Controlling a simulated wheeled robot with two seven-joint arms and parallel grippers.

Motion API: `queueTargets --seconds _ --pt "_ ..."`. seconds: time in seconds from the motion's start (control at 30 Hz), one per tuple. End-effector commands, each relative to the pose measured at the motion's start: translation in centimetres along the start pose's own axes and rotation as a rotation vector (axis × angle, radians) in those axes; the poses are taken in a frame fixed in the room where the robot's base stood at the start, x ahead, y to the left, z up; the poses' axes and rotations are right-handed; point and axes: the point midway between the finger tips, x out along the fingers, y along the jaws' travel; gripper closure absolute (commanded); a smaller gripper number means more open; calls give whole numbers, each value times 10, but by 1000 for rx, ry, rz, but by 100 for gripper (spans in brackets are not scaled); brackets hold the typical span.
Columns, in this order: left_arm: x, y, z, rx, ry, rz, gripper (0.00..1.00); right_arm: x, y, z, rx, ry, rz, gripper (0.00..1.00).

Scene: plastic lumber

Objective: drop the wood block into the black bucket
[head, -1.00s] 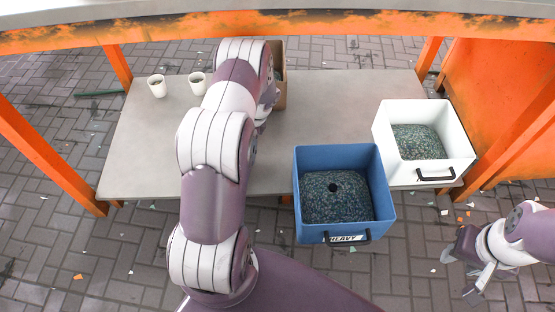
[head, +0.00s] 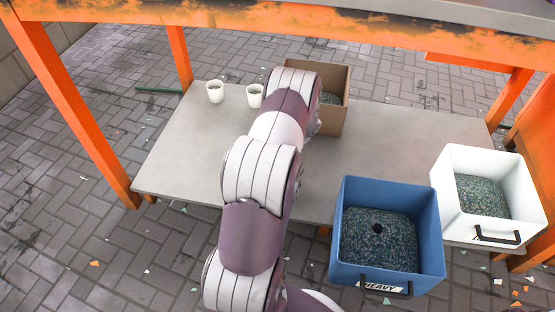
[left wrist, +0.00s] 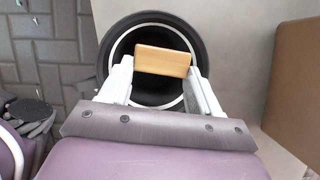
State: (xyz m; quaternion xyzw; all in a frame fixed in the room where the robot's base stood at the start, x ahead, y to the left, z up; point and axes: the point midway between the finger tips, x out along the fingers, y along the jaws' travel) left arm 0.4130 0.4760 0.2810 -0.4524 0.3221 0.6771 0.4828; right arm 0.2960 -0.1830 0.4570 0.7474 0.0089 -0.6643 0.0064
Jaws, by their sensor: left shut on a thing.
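The wood block (left wrist: 162,61) is a small light tan bar in the left wrist view. My left gripper (left wrist: 160,78) is shut on it, with a pale finger at each side. The black bucket (left wrist: 107,57) is round, with a dark rim and a light ring inside; it lies behind and below the block in that view. The block appears over its opening; the height gap is hard to judge. In the head view my left arm hides the bucket, the block and the left gripper. My right gripper is not in view.
The grey table (head: 190,150) holds two white cups (head: 215,92) (head: 254,96) and a brown box (head: 333,118). The box also stands at the right of the left wrist view (left wrist: 300,90). A blue bin (head: 345,215) and white bin (head: 450,180) stand at front right.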

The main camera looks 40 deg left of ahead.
Motion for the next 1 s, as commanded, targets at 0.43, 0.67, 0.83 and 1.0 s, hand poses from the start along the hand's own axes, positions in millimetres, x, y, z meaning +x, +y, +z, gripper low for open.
queueTargets --seconds 0.43,0.67,0.83,1.0 --pt "-1 0 0 0 0 0 8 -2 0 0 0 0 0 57" --pt "-28 0 3 2 0 -1 8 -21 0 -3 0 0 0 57" --pt "-65 0 3 2 -1 -1 8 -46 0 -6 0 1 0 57" --pt "-78 0 1 0 0 1 8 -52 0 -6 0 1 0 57"
